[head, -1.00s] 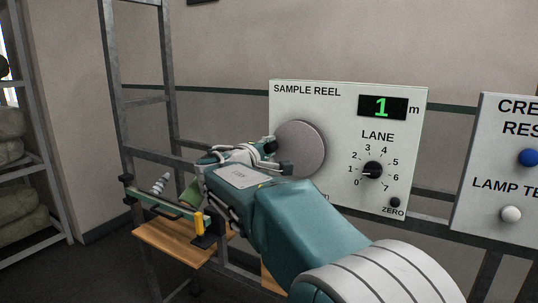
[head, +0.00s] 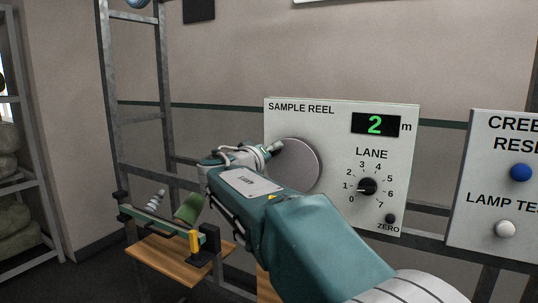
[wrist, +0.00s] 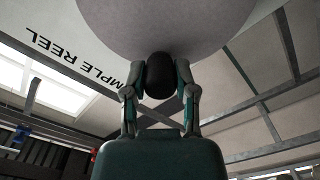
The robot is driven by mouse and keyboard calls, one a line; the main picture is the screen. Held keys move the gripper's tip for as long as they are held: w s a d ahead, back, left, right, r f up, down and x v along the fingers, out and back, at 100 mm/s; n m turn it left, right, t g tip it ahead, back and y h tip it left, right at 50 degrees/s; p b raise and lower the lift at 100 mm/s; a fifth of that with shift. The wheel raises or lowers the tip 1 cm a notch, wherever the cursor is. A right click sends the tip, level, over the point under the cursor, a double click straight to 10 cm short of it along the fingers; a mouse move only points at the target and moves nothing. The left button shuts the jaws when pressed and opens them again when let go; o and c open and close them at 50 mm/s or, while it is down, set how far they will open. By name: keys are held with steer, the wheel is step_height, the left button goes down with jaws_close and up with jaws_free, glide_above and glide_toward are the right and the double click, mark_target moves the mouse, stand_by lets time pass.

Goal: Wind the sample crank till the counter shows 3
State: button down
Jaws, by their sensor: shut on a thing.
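The sample reel panel (head: 330,120) is pale, with a round grey crank disc (head: 303,165) at its left. The green counter (head: 375,124) reads 2 m. In the wrist view the disc (wrist: 205,18) fills the top, with a black crank handle (wrist: 160,82) standing out from it. My gripper (wrist: 160,72) is shut on this handle, one finger on each side. In the head view my gripper (head: 272,149) is at the disc's upper left, and my arm hides the panel's lower left and the disc's lower left edge.
The lane dial (head: 367,187) and the dark zero button (head: 390,218) are on the same panel, right of the disc. A second panel (head: 490,180) with blue and white buttons stands further right. A wooden shelf (head: 170,258) with a green cone is below left.

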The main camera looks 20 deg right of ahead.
steer(key=shift+s+f+m, duration=0.1)
steer(key=shift+f+m, duration=0.1)
steer(key=shift+m, duration=0.1)
steer(key=shift+c, duration=2)
jaws_free()
steer(key=shift+r, duration=0.1)
steer(key=shift+s+a, duration=0.15)
steer(key=shift+a, duration=0.1)
steer(key=v, duration=1.1)
steer(key=shift+a, duration=0.2)
steer(key=shift+s, duration=0.2)
